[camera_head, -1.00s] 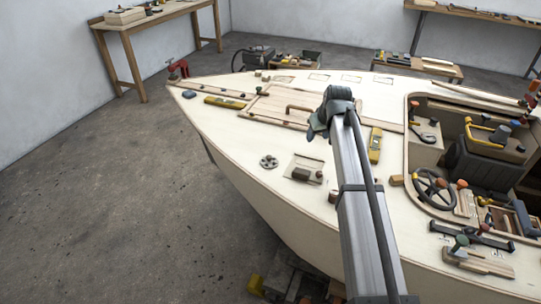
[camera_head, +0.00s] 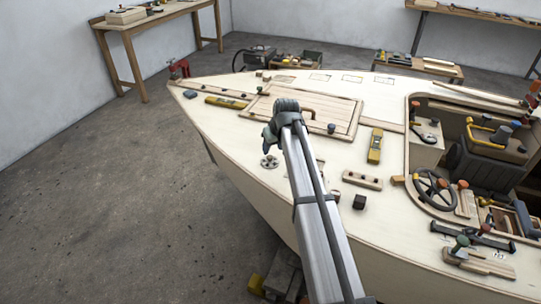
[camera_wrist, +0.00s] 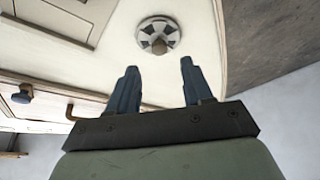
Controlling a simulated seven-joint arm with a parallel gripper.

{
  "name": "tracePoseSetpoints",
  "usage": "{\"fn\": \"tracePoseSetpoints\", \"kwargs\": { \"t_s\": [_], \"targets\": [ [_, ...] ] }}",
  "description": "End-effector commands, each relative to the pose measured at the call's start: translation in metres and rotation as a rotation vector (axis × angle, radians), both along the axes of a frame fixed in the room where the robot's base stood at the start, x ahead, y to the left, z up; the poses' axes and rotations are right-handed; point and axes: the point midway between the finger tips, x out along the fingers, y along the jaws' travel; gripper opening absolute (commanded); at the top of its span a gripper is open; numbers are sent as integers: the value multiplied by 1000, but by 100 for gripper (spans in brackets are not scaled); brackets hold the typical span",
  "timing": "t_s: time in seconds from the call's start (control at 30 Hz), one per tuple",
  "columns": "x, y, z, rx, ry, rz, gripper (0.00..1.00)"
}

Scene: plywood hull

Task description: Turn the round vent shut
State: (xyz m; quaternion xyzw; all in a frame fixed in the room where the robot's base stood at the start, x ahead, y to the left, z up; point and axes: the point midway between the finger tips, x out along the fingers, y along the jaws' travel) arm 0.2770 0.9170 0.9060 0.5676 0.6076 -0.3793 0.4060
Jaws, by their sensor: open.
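In the head view the vent (camera_head: 269,162) lies on the pale deck near the hull's edge, just below my gripper (camera_head: 268,137). In the wrist view my gripper (camera_wrist: 158,84) is open and empty. Its two blue-grey fingers point toward the vent and stand apart from it, with the knob between their lines. The gap between fingers and deck is hard to judge.
A slatted hatch (camera_head: 335,115) with a handle lies beside the arm. A yellow level (camera_head: 375,146), a wooden block with dark knobs (camera_head: 362,180) and a dark cube (camera_head: 360,202) are to the right. The deck (camera_head: 225,130) left of the vent is clear.

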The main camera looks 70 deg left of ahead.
Motion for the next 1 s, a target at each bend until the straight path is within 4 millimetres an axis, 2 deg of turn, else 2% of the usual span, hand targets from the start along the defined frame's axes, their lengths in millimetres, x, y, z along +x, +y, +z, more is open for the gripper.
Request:
{"fn": "tracePoseSetpoints", "kwargs": {
  "t_s": [0.2, 0.4, 0.87, 1.0],
  "targets": [
    [0, 15, -34, -1, 0, 0, 50],
    [-1, 22, -53, 0, 0, 0, 50],
    [-1, 25, -60, 0, 0, 0, 50],
    [-1, 25, -60, 0, 0, 0, 37]
  ]
}}
